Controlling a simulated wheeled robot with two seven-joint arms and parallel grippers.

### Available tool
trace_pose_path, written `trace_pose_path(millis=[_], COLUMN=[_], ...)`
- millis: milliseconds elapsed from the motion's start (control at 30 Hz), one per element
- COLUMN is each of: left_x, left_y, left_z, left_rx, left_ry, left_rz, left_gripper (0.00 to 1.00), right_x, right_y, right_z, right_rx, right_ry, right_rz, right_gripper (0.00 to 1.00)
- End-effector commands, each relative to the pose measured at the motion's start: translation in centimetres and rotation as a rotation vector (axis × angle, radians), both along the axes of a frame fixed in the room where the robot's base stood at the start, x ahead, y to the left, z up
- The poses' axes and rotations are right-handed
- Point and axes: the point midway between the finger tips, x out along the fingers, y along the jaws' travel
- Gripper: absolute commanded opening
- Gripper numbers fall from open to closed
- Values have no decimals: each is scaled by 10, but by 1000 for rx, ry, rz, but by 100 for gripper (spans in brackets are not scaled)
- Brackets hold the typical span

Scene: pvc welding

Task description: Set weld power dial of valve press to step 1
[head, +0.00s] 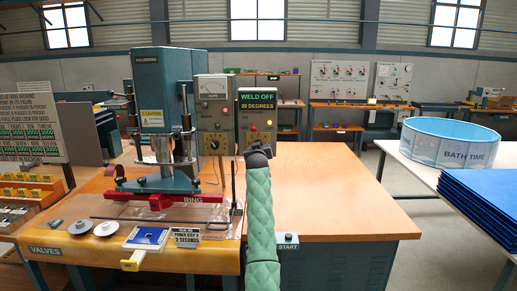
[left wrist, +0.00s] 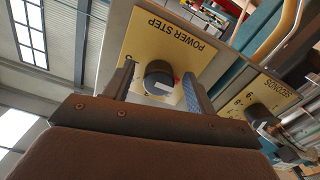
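The black power step dial (left wrist: 159,78) sits on a yellow panel marked POWER STEP (left wrist: 165,45), seen turned nearly upside down in the left wrist view. My left gripper (left wrist: 158,84) is open, with one finger on each side of the dial and a visible gap to each. A small red mark shows at the dial's right edge. In the head view, my left gripper (head: 257,150) is at the lower front of the control box (head: 256,107) reading WELD OFF, 20 DEGREES, and hides the dial. The valve press (head: 164,110) stands left of it. My right gripper is out of view.
A second box (head: 213,110) with a gauge and dial stands left; its SECONDS panel (left wrist: 252,105) shows in the left wrist view. Valves and a blue-white part (head: 147,238) lie at the bench front. The bench's right side (head: 335,195) is clear.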

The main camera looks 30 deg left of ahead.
Motion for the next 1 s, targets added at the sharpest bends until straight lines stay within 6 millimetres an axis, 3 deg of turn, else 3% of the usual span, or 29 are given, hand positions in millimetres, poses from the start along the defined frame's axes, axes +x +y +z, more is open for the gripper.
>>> trace_pose_path(millis=[333,700,1000], left_x=[-5,-50,-66], left_y=[-3,-31,-41], left_z=[2,0,1], left_rx=[2,1,1], left_ry=[-3,-3,-2], left_rz=[1,1,0], left_gripper=[56,56,56], right_x=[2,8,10], right_y=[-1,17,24], right_z=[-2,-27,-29], right_rx=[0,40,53], right_ry=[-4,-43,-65], right_rz=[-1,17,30], right_gripper=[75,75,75])
